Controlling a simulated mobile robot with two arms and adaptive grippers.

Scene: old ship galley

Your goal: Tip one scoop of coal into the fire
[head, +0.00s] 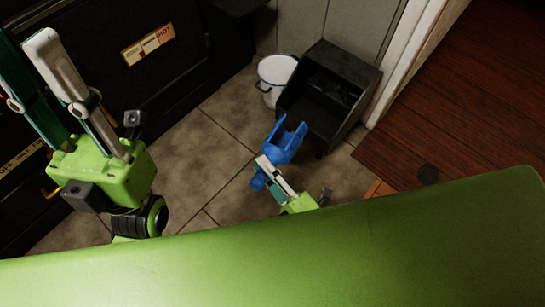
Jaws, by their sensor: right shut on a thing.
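A blue scoop (287,139) is in the middle of the head view, over the tiled floor just in front of the black coal box (364,74). My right gripper (267,169) is shut on the scoop's handle. No coal shows clearly in the scoop. The coal box has an open, dark inside; single lumps of coal are hard to make out. The black stove (120,85) fills the left side and has a pale label with "HOT" on it. No fire is visible. My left gripper (22,52) is open and empty in front of the stove, its fingers apart.
A white pail (277,70) with a blue rim stands left of the coal box. A white post (408,60) and dark red planks (455,95) lie to the right. Tiled floor (215,125) between stove and box is clear. My green body hides the bottom.

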